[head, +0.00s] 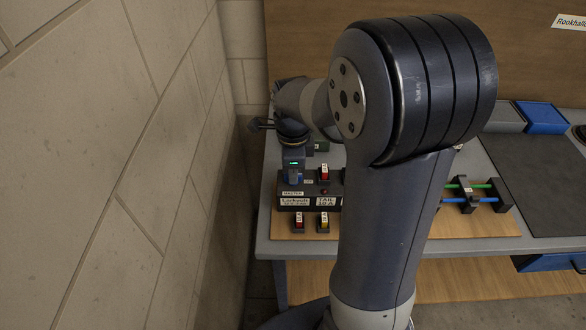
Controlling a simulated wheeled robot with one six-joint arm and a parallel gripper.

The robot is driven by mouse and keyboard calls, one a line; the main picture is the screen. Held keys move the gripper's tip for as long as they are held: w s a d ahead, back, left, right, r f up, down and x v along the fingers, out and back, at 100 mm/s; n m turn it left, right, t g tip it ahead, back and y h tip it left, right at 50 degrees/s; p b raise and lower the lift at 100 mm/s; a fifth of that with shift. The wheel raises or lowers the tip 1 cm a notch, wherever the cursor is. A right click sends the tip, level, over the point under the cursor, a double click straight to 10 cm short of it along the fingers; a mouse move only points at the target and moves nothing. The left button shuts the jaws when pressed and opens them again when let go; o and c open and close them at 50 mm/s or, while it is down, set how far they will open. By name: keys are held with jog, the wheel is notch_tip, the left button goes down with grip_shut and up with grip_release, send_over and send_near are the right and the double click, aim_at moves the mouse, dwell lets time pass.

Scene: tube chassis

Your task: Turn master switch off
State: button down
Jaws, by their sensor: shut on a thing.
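The dark switch box (310,206) stands on a wooden board at the left end of the bench, in the head view. A "MASTER" label (292,193) is on it, at the upper left. My gripper (293,180) comes down from behind at this label and is shut on the master switch. The fingers hide most of the switch, so its position cannot be told. A small green light shows on my gripper's body.
A red switch (324,173) stands just right of my gripper. A red fuse (299,221) and a yellow fuse (323,222) sit in front of the box. A block wall (180,120) is close on the left. My arm hides the middle of the bench.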

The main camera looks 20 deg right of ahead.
jog(key=shift+m, duration=0.3)
dwell(0.4)
jog(key=c, duration=1.4)
grip_release()
notch_tip(320, 180, up, 11)
jog(key=shift+f, duration=0.2)
notch_tip(320, 180, down, 11)
jog(key=shift+r, duration=0.2)
